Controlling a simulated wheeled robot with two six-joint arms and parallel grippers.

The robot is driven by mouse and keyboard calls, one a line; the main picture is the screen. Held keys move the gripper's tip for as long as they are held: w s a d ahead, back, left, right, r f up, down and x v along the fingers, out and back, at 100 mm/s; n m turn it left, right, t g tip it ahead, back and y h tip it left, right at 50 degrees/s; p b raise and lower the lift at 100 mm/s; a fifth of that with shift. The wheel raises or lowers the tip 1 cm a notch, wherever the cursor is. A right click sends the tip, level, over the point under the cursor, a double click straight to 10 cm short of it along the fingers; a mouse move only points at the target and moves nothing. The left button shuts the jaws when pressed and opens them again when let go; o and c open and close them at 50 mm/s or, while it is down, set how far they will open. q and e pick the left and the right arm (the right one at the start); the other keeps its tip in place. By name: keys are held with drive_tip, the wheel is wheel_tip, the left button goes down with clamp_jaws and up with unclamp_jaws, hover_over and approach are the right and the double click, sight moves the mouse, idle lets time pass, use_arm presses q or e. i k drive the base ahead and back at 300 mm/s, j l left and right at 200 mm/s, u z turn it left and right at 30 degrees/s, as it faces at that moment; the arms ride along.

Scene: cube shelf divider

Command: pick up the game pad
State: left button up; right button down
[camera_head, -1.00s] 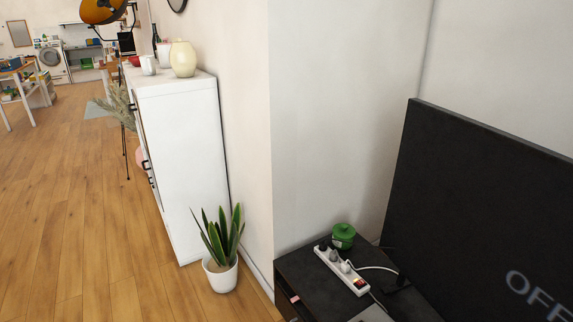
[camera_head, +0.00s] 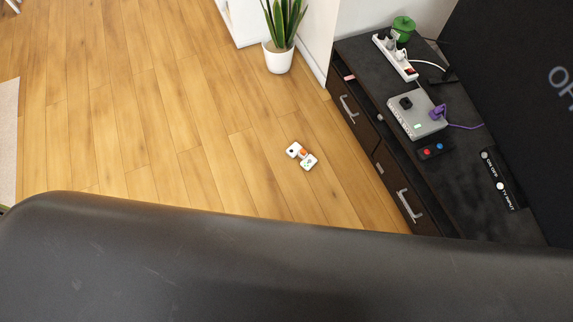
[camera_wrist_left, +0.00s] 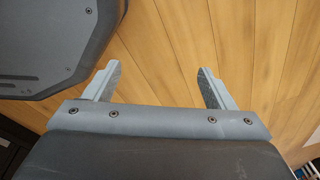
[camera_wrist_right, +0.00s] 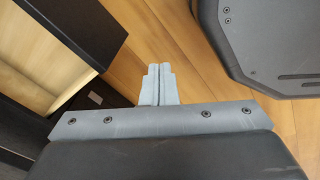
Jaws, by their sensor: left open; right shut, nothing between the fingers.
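A small white object with an orange middle part (camera_head: 301,154), which looks like the game pad, lies on the wooden floor in the head view, left of the TV stand. Its fine detail is too small to tell. My left gripper (camera_wrist_left: 157,78) is open and empty in the left wrist view, with floor beyond its fingers. My right gripper (camera_wrist_right: 154,72) is shut with nothing in it in the right wrist view. Neither gripper shows in the head view, and the white object is in neither wrist view.
The dark TV stand (camera_head: 462,200) with silver drawer handles runs along the right. It carries a grey console (camera_head: 408,118), a small dark pad with red and blue buttons (camera_head: 436,150), and a power strip (camera_head: 395,58). A potted plant (camera_head: 279,57) stands behind.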

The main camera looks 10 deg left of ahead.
sight(309, 162)
drive_tip(key=i+j+z, duration=0.1)
drive_tip(key=z, duration=1.15)
drive_tip(key=i+j+z, duration=0.1)
drive_tip(key=j+z, duration=0.35)
drive_tip(key=j, duration=0.35)
drive_tip(key=j+z, duration=0.45)
drive_tip(key=j, duration=0.35)
drive_tip(key=k+j+z, duration=0.15)
drive_tip(key=j+z, duration=0.3)
drive_tip(key=j, duration=0.35)
